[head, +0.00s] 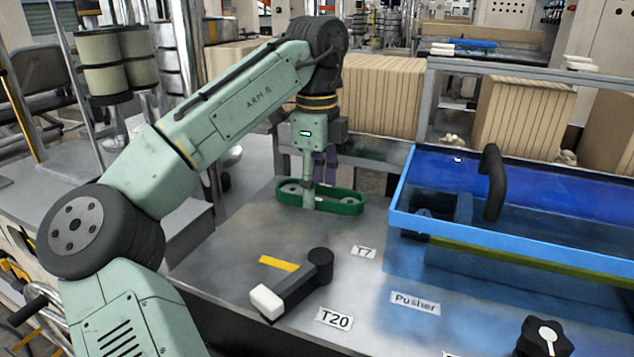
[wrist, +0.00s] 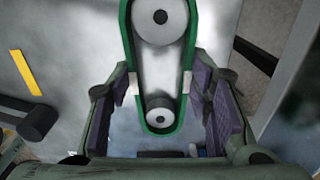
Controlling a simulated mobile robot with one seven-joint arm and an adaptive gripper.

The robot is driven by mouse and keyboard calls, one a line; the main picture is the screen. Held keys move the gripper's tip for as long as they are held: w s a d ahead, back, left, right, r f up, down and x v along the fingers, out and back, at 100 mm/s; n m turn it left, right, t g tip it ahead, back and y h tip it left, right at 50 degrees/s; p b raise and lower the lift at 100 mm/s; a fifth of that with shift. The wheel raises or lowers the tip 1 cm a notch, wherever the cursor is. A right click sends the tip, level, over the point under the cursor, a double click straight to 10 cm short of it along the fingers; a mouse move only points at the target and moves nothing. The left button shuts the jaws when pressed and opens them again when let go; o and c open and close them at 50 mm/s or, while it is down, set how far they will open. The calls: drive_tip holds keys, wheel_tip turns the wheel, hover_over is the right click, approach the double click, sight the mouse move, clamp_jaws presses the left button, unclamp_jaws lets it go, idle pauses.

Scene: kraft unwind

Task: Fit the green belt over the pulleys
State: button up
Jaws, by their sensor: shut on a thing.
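The green belt (head: 342,207) is a long loop low over the metal table in the head view. In the wrist view the belt (wrist: 126,50) runs around a large grey pulley (wrist: 160,18) and a smaller pulley (wrist: 160,112). Whether it sits fully down on their rims I cannot tell. My gripper (head: 318,182) points down over the belt. In the wrist view my gripper (wrist: 160,88) has one purple-padded finger on each side of the belt, near the small pulley. It is shut on the belt, by its pale tabs. One finger hides part of the belt in the head view.
A blue-framed clear cover (head: 480,240) with a black handle (head: 494,183) stands at the right. A black knob (head: 545,338) is at the lower right.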

drive_tip(key=o, duration=1.3)
drive_tip(key=shift+c, duration=0.2)
wheel_tip(320, 180, up, 8)
drive_tip(key=shift+f, duration=0.25)
